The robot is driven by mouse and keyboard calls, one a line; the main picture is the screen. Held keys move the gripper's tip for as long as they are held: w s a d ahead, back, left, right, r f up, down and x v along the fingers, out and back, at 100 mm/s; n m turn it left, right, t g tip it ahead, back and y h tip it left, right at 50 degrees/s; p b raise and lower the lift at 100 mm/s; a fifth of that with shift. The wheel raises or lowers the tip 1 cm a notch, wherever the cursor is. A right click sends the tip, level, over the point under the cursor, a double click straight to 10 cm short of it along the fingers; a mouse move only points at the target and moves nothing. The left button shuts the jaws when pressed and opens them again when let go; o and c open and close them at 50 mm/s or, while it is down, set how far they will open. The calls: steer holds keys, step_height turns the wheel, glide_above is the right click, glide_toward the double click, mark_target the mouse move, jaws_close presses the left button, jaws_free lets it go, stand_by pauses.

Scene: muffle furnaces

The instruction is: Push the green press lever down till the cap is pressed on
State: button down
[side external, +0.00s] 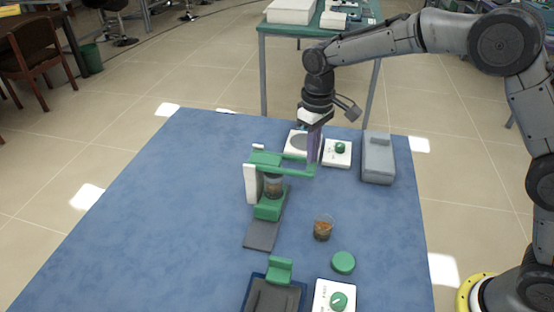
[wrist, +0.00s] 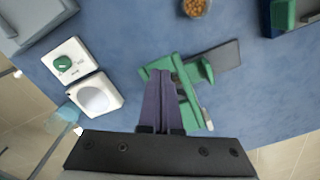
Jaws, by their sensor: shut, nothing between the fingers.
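The press stands on the blue table, with a green lever (side external: 288,167), a white post (side external: 250,184) and a green base (side external: 269,209) on a dark grey plate (side external: 264,234). A jar with brown contents (side external: 273,189) stands upright under the lever. Whether a cap sits on it is hard to tell. My gripper (side external: 313,170) points down with purple fingers shut and empty, at the lever's right end. I cannot tell whether it touches the lever. In the wrist view, the fingertips (wrist: 160,74) overlap the green press (wrist: 187,98) and hide part of it.
Right of the press are an open jar with brown contents (side external: 323,230) and a green disc (side external: 343,263). White devices (side external: 337,153) and a grey box (side external: 378,160) stand behind. Another green-and-dark device (side external: 278,273) is in front. The table's left side is clear.

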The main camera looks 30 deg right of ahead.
mark_target(311, 166)
steer(key=shift+f, duration=0.1)
stand_by(0.4)
steer(key=shift+a+f, duration=0.1)
steer(key=shift+f, duration=2.3)
stand_by(1.2)
steer(key=shift+w+r, duration=0.1)
steer(key=shift+r, duration=5.05)
